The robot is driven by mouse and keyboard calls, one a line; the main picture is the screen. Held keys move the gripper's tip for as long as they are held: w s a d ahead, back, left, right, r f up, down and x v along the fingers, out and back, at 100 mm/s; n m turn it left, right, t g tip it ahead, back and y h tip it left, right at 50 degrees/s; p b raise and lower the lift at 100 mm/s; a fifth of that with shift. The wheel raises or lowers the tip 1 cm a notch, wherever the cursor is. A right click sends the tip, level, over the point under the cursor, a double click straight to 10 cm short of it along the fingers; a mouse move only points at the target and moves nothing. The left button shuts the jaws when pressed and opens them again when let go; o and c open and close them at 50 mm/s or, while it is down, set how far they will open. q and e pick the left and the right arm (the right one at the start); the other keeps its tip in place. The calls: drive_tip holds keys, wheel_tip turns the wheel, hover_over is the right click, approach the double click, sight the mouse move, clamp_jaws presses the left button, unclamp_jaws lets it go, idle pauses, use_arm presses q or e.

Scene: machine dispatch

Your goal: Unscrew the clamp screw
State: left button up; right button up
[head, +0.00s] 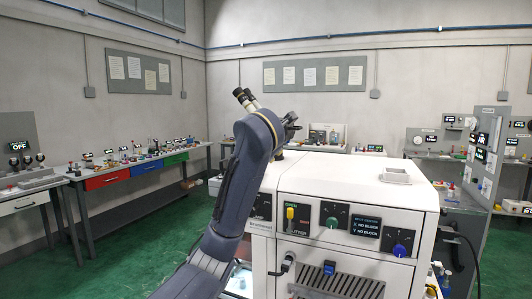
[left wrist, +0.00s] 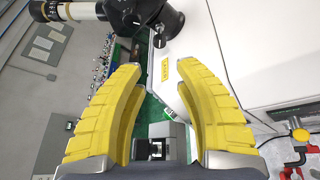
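A microscope shows at the top of the left wrist view, with a pale eyepiece tube (left wrist: 70,11) and a black head (left wrist: 140,14). A small dark knob (left wrist: 159,42) sticks out below the head; it looks like the clamp screw. My left gripper (left wrist: 160,66) is open, its two yellow fingers apart and empty, with the knob just beyond the fingertips. In the head view the eyepieces (head: 244,98) show behind my left arm, which hides most of the microscope and my left gripper. My right gripper is in neither view.
A white machine (head: 355,190) with knobs and a slotted vent fills the middle right. A small grey tray (head: 395,175) sits on its top. A bench with coloured drawers (head: 106,181) stands along the left wall. Green floor (head: 110,260) is open at the left.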

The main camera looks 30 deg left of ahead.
use_arm(q)
drive_tip(key=x, duration=1.4)
drive_tip(key=shift+a+f, duration=0.1)
drive_tip(key=shift+a, duration=0.05)
